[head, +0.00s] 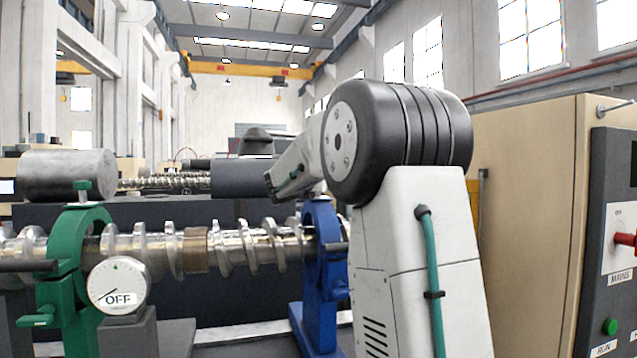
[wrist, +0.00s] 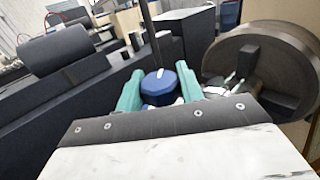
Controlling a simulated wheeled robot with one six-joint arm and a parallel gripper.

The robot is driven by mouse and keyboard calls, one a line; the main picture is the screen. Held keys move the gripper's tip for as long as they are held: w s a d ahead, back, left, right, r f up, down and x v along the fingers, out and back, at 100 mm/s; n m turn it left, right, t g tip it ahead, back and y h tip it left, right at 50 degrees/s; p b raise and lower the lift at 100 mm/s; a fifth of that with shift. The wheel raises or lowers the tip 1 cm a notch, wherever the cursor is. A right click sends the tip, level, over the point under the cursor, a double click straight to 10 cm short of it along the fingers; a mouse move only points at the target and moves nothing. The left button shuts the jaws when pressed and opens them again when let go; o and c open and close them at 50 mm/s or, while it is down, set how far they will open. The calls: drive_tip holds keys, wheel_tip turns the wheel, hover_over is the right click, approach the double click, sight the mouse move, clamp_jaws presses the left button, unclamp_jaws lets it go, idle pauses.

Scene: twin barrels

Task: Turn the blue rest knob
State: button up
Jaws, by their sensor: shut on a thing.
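The blue rest (head: 320,305) stands around the metal screw (head: 240,250), right of centre in the head view. Its knob is hidden there behind my arm. In the wrist view the blue knob (wrist: 152,86) is round, with a white mark on its top. My gripper (wrist: 160,84) has a teal finger on either side of it and is shut on it.
A green rest (head: 70,250) with its own green knob (head: 83,186) holds the screw at left, behind a white dial (head: 117,285) reading OFF. A large round metal disc (wrist: 275,70) is close at right in the wrist view. A control cabinet (head: 530,200) stands at right.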

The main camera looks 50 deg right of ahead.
drive_tip(key=m+g+h, duration=0.1)
drive_tip(key=m+g, duration=0.2)
drive_tip(key=g, duration=0.2)
drive_tip(key=shift+w+f, duration=0.1)
drive_tip(key=m+g, duration=0.4)
drive_tip(key=g, duration=0.2)
drive_tip(key=shift+y, duration=0.4)
drive_tip(key=m+g+y, duration=0.1)
drive_tip(key=m+g, duration=0.1)
drive_tip(key=g, duration=0.1)
drive_tip(key=m+g+y, duration=0.2)
drive_tip(key=g, duration=0.1)
drive_tip(key=shift+s+m, duration=0.2)
drive_tip(key=shift+m, duration=0.2)
drive_tip(key=shift+g+y, duration=0.4)
drive_tip(key=o, duration=1)
drive_tip(key=shift+v, duration=3.95)
